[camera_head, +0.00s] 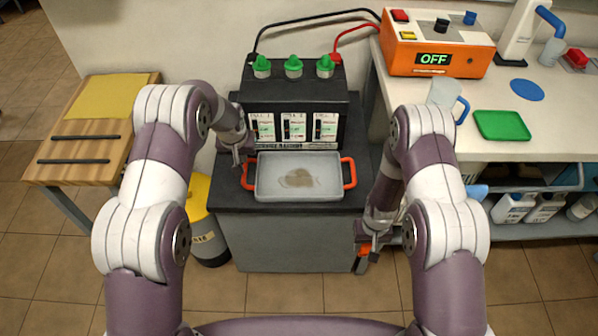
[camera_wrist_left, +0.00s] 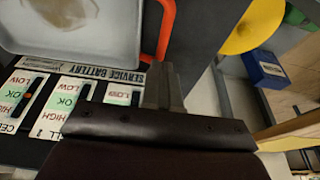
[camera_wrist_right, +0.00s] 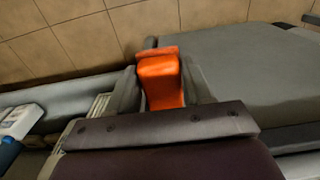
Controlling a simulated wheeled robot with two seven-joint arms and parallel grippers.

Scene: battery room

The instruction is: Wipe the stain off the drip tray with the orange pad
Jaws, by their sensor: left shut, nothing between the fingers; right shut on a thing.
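The drip tray (camera_head: 266,190) is a shallow pale grey tray with orange handles on both ends. It sits on the dark cabinet in front of the battery. A brown stain (camera_head: 299,178) lies in the middle of its floor. The stain also shows in part in the left wrist view (camera_wrist_left: 250,22). My left gripper (camera_head: 240,158) is shut and empty beside the tray's left handle. My right gripper (camera_head: 368,246) is shut on the orange pad (camera_wrist_right: 162,80), in front of the cabinet's right side and below the tray. The pad shows only partly in the head view (camera_head: 363,264).
The service battery (camera_head: 293,99) with green caps stands behind the tray.

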